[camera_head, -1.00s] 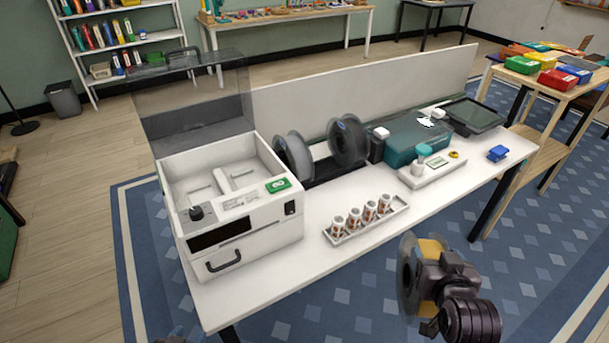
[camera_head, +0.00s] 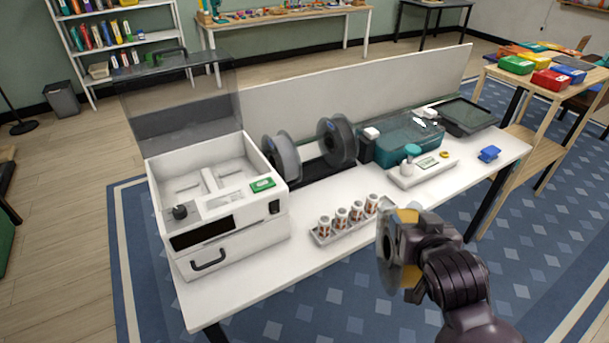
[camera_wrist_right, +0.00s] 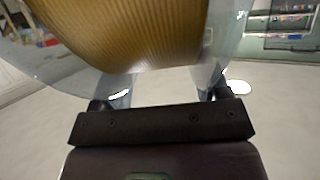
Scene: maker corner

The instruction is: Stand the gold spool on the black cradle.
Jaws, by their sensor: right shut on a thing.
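The gold spool (camera_head: 407,215), with gold filament between clear flanges, is held by my right gripper (camera_head: 402,240) in front of the table's front edge, in the head view. In the right wrist view the spool's gold winding (camera_wrist_right: 140,35) fills the top, between the fingers of the shut gripper. The black cradle (camera_head: 312,172) lies on the table along the low back panel. A grey spool (camera_head: 281,157) and a dark spool (camera_head: 336,143) stand on it with a gap between them. My left gripper is not in view.
A teal box (camera_head: 400,145) stands right of the dark spool.

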